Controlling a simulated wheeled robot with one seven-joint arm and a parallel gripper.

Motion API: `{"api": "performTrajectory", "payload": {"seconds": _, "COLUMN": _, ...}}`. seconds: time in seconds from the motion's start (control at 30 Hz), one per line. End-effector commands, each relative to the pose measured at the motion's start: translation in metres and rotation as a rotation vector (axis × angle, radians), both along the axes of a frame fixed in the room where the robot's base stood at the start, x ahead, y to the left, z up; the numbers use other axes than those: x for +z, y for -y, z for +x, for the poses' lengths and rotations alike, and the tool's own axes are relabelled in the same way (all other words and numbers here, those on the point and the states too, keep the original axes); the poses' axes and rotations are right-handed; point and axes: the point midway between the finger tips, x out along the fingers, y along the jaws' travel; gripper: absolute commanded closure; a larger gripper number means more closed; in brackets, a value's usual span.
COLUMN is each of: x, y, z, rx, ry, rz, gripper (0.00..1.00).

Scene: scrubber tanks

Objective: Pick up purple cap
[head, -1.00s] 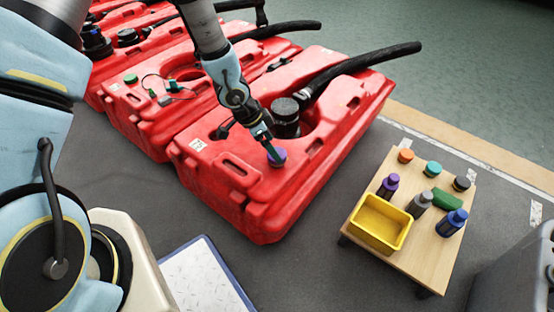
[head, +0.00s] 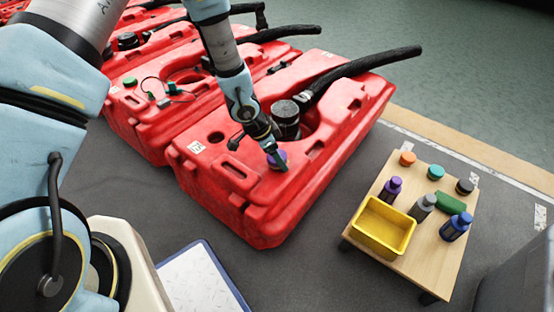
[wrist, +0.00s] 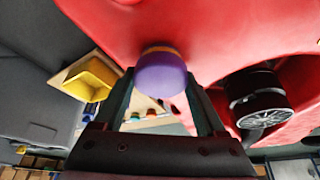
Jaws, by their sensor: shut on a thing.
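The purple cap (head: 277,160) sits at the top of the nearest red tank (head: 250,205), close to its front. In the wrist view the purple cap (wrist: 160,75) is rounded, with a thin orange-brown band where it meets the red surface. My gripper (head: 279,162) is at the cap, with its fingers on either side of it. The wrist view shows my gripper (wrist: 161,85) closed around the cap. The cap appears still against the tank; the head view partly hides it behind the fingers.
A black cap (head: 286,112) and black hose (head: 365,68) stand just behind my gripper on the tank. A small wooden table (head: 408,257) at right holds a yellow bin (head: 383,226), several bottles and loose caps. Grey floor lies between tank and table.

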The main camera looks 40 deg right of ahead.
Motion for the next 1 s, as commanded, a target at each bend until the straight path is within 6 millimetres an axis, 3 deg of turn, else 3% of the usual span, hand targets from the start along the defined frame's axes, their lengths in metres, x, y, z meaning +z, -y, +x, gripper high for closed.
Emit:
{"api": "performTrajectory", "payload": {"seconds": 0.03, "x": 0.0, "y": 0.0, "z": 0.0, "rx": 0.0, "ry": 0.0, "rz": 0.0, "gripper": 0.45}}
{"api": "performTrajectory", "payload": {"seconds": 0.37, "x": 0.0, "y": 0.0, "z": 0.0, "rx": 0.0, "ry": 0.0, "rz": 0.0, "gripper": 0.8}}
{"api": "performTrajectory", "payload": {"seconds": 0.67, "x": 0.009, "y": 0.0, "z": 0.001, "rx": 0.001, "ry": 0.0, "rz": -0.001, "gripper": 0.8}}
{"api": "performTrajectory", "payload": {"seconds": 1.0, "x": 0.074, "y": 0.0, "z": 0.001, "rx": 0.002, "ry": 0.001, "rz": -0.002, "gripper": 0.8}}
